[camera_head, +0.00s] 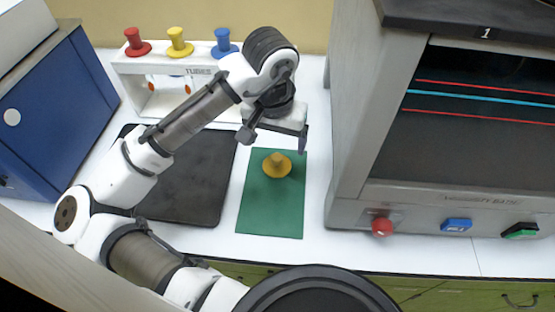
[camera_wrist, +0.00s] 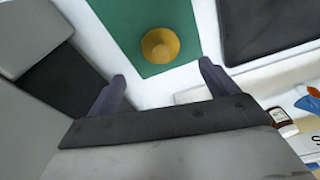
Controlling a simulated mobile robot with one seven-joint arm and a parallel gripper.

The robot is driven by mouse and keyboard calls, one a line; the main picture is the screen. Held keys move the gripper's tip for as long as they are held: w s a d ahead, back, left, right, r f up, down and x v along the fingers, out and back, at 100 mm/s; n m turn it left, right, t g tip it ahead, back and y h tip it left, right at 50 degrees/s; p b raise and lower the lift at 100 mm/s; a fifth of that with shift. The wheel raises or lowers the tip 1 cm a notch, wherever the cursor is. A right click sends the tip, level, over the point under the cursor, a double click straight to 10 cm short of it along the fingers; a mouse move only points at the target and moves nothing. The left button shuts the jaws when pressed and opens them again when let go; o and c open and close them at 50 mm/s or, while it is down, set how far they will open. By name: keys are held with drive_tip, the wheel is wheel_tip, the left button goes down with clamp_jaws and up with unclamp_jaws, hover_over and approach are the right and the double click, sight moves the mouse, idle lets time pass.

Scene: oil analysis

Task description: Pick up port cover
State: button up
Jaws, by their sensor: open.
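The port cover (camera_head: 277,164) is a round yellow-orange piece with a raised knob. It lies on the green mat (camera_head: 270,212), toward the mat's far end. It also shows in the wrist view (camera_wrist: 160,45), beyond the fingertips. My gripper (camera_head: 275,143) is open and empty, above and a little behind the cover in the head view. In the wrist view the fingers (camera_wrist: 163,77) are spread wide with the cover roughly centred between them but farther out, not touching.
A dark flat tray (camera_head: 180,208) lies left of the mat. A white rack (camera_head: 150,100) labelled "TUBES" with red, yellow and blue stoppers stands behind. A large grey machine (camera_head: 345,150) with buttons bounds the right. A blue box (camera_head: 60,125) stands far left. A small brown bottle (camera_wrist: 281,123) shows at right.

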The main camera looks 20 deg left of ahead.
sight(277, 157)
drive_tip(key=shift+w+a+f+p, duration=0.15)
drive_tip(key=shift+f+p, duration=0.1)
drive_tip(key=shift+f, duration=1.05)
drive_tip(key=shift+w+d+f+p, duration=0.15)
drive_tip(key=shift+f+p, duration=0.1)
drive_tip(key=shift+f, duration=1)
drive_tip(key=shift+w+a+f+p, duration=0.15)
drive_tip(key=shift+f+p, duration=0.1)
drive_tip(key=shift+f, duration=1.05)
drive_tip(key=c, duration=1.1)
drive_tip(key=shift+r, duration=0.1)
